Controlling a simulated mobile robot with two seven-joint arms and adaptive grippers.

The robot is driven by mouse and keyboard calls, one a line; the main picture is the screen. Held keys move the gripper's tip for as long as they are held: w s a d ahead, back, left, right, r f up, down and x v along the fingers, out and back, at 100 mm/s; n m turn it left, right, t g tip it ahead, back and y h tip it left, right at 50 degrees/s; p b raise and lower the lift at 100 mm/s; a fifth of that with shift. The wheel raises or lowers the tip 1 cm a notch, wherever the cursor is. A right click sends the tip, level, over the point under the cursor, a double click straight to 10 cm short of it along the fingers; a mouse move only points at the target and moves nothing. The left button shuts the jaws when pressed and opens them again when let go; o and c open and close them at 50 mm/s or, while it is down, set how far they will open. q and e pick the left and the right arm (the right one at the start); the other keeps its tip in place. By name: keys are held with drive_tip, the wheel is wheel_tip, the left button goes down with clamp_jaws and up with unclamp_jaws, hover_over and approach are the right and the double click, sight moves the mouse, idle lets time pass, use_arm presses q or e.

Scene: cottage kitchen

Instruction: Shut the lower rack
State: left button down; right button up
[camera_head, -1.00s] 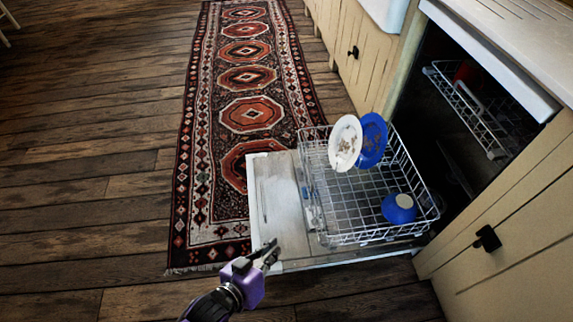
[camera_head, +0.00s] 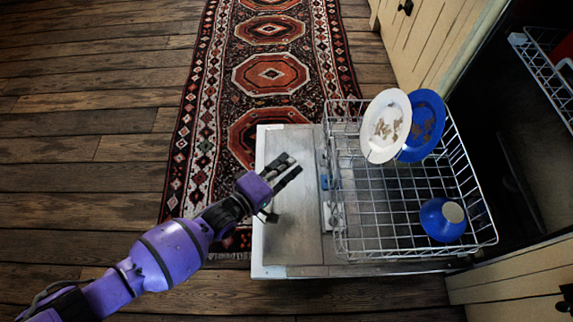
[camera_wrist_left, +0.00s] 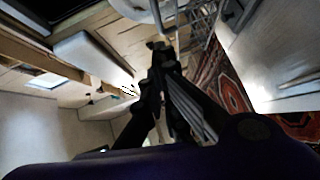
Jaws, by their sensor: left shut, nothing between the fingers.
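The lower rack (camera_head: 385,205) is a wire basket pulled out over the open dishwasher door (camera_head: 290,225). It holds a white plate (camera_head: 385,120) with brown stains, a blue plate (camera_head: 425,125) and a blue bowl (camera_head: 440,220). My left gripper (camera_head: 290,168) is above the door, to the left of the rack's front side and apart from it in the head view. Its fingers are shut and empty. In the left wrist view the gripper (camera_wrist_left: 160,48) points toward wire bars at the top. My right gripper is not in view.
The dishwasher's dark opening is at the right, with an upper rack (camera_head: 545,75) inside. A patterned rug (camera_head: 270,75) runs along the wooden floor (camera_head: 80,150) beyond the door. Cream cabinets (camera_head: 440,40) flank the dishwasher. Floor to the left is clear.

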use_arm(q)
drive_tip(key=w+d+f+b, duration=0.1)
drive_tip(key=w+d, duration=0.3)
drive_tip(key=d, duration=0.4)
drive_tip(key=shift+w+f+b, duration=0.4)
drive_tip(key=shift+b, duration=0.5)
drive_tip(key=shift+d, duration=0.1)
